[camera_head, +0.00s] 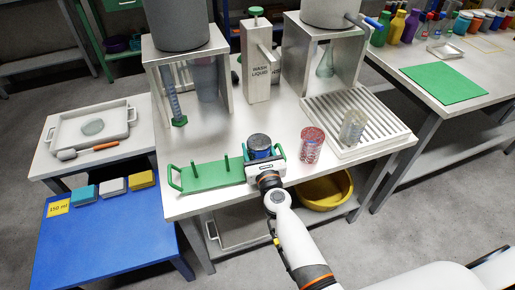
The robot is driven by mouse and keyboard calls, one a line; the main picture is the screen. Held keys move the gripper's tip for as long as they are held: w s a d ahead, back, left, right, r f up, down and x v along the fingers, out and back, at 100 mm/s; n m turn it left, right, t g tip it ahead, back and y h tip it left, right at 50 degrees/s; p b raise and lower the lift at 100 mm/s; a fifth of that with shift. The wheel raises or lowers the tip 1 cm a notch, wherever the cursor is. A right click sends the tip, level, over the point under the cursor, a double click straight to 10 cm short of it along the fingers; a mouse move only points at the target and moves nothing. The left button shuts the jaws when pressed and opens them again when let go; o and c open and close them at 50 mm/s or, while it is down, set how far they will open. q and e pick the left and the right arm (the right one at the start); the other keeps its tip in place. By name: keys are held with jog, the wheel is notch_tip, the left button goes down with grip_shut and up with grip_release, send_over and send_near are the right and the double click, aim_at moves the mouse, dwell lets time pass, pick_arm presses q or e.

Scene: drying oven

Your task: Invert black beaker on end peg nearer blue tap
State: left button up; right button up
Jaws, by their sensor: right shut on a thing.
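The black beaker (260,142) is at the right end of the green peg rack (207,178), which lies at the front of the steel table. Several thin green pegs stand bare on the rack left of the beaker. My right gripper (262,159) is shut on the beaker from the front. The beaker's dark round top faces up; I cannot tell whether this is its base or mouth. Any peg beneath it is hidden, so I cannot tell whether it rests on one. The blue tap (372,23) is on the right-hand tank at the back. My left gripper is not in view.
A red-patterned beaker (312,146) stands just right of the gripper. A clear beaker (352,128) stands on the ribbed draining tray (389,130). The tabletop behind the rack is mostly clear.

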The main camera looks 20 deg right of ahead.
jog(key=shift+f, duration=0.15)
jog(key=o, duration=1.2)
jog(key=shift+c, duration=0.2)
jog(key=shift+s, duration=0.1)
jog(key=s, duration=0.7)
jog(key=shift+s+a+b, duration=0.15)
jog(key=shift+a+b, duration=0.05)
jog(key=shift+b, duration=0.1)
